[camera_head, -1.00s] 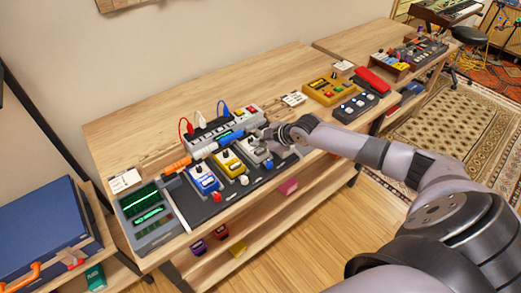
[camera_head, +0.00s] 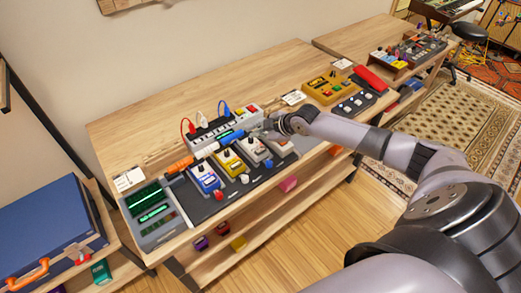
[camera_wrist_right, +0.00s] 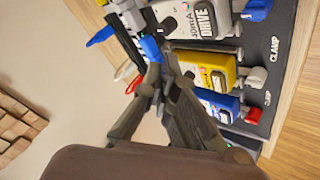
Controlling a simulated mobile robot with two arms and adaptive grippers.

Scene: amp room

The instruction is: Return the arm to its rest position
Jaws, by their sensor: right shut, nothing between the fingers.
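My right arm (camera_head: 395,150) reaches in from the right in the head view. Its gripper (camera_head: 268,127) is over the back right part of the pedal board (camera_head: 215,210), near the power strip (camera_head: 215,123). A yellow pedal (camera_head: 229,162) and a blue pedal (camera_head: 204,178) sit to the left of the grey pedals. My left gripper is not in view.
A device with green screens (camera_head: 147,208) stands left of the board. A yellow box (camera_head: 327,87) and a red pedal (camera_head: 371,79) lie to the right on the wooden bench (camera_head: 140,130). A blue case (camera_head: 45,230) stands at lower left. The bench's back is clear.

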